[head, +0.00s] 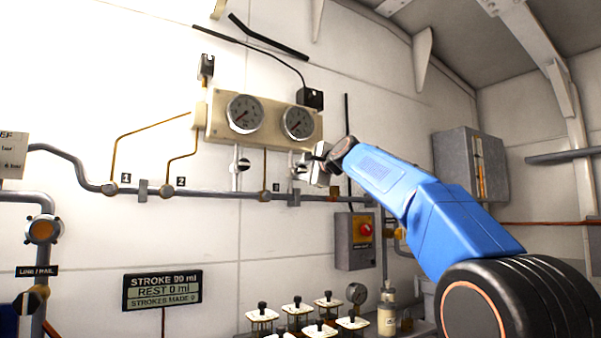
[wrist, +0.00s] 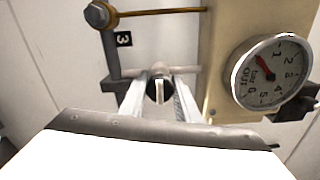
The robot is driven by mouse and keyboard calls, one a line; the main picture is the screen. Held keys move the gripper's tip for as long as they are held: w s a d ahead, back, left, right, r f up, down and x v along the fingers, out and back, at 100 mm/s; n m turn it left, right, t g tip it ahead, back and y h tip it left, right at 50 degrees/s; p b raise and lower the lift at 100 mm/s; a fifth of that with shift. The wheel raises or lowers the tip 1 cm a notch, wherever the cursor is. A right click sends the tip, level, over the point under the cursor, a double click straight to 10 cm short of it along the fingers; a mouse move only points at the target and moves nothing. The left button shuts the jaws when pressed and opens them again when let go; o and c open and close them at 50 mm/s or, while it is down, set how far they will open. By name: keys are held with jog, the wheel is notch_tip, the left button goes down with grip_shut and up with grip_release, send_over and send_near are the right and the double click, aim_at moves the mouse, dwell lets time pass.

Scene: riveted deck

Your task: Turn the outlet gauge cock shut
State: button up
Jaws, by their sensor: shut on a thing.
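The outlet gauge (head: 298,122) is the right dial on the cream panel; in the wrist view its dial (wrist: 270,72) reads OUT in bar, its red needle at the low end. The outlet gauge cock (head: 299,170) sits on the thin stem below it. In the wrist view the cock (wrist: 160,88) has a dark round body and a pale bar handle that appears to lie across the stem. My gripper (head: 308,168) reaches it from the right; its two fingers (wrist: 160,98) are shut on the handle from both sides. The gripper partly hides the cock in the head view.
A second gauge (head: 244,114) and its cock (head: 240,165) are to the left. A horizontal grey pipe (head: 215,194) runs below. A box with a red knob (head: 362,231) is below my arm. Several small cocks or jars stand on a bench (head: 410,327); a grey cabinet (head: 460,165) is right.

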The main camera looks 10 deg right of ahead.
jog(key=o, duration=1)
jog(key=shift+f, duration=0.1)
jog(key=shift+o, duration=0.2)
jog(key=shift+s+d, duration=0.1)
jog(key=shift+s, duration=0.25)
jog(key=v, duration=1.6)
jog(key=shift+s+d, duration=0.15)
jog(key=shift+s, duration=0.2)
